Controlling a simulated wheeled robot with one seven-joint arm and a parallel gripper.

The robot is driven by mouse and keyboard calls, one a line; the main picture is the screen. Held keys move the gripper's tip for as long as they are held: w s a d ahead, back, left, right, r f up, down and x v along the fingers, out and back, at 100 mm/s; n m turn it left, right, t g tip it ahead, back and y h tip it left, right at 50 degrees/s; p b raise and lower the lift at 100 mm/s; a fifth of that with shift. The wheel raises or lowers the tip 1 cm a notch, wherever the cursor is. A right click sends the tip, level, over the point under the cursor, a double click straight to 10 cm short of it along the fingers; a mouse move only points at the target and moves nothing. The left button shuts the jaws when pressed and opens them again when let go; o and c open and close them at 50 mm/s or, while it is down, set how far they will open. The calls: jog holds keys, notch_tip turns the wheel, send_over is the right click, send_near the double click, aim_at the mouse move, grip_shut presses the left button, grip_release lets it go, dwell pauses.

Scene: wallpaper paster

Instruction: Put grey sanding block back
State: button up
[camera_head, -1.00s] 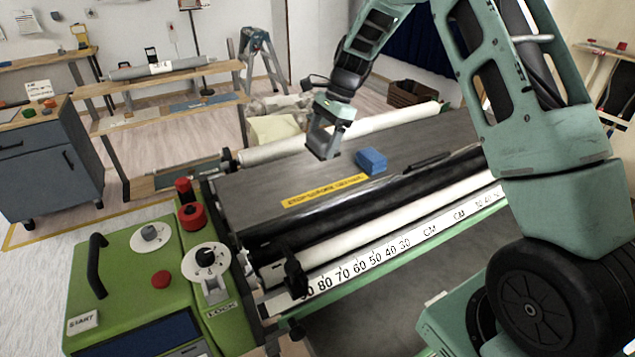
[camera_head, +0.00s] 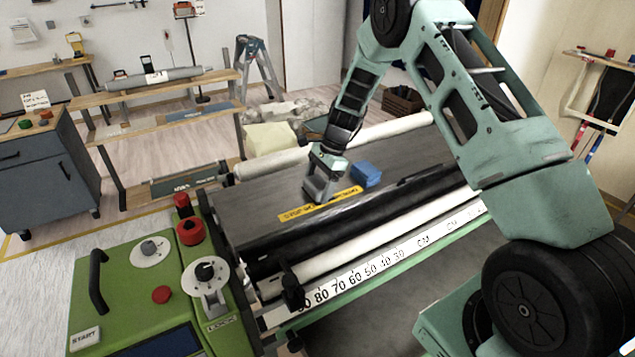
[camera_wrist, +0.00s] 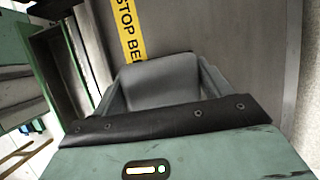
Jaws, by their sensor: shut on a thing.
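My gripper (camera_head: 322,192) is over the dark grey bed of the pasting machine (camera_head: 260,203), just behind the yellow warning strip (camera_head: 300,213) and left of a blue block (camera_head: 366,174). In the wrist view, my gripper (camera_wrist: 160,85) is shut on a grey block (camera_wrist: 158,80), which looks like the grey sanding block. The yellow strip (camera_wrist: 128,30) lies just beyond it. In the head view the block is hard to tell from the grey fingers. I cannot tell whether it touches the bed.
A white roller (camera_head: 270,165) runs along the bed's back edge and a black roller (camera_head: 330,227) along its front. A green control panel (camera_head: 140,290) stands at left. Wooden shelves (camera_head: 150,95) and a grey cabinet (camera_head: 35,175) stand behind, apart from the machine.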

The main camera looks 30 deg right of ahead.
jog(key=shift+f, duration=0.4)
jog(key=o, duration=1)
jog(key=shift+r+b, duration=0.15)
jog(key=shift+b, duration=0.15)
jog(key=b+v, duration=0.5)
jog(key=v, duration=1.2)
jog(key=shift+w+d+r, duration=0.1)
jog(key=shift+d+r, duration=0.1)
jog(key=shift+d, duration=0.05)
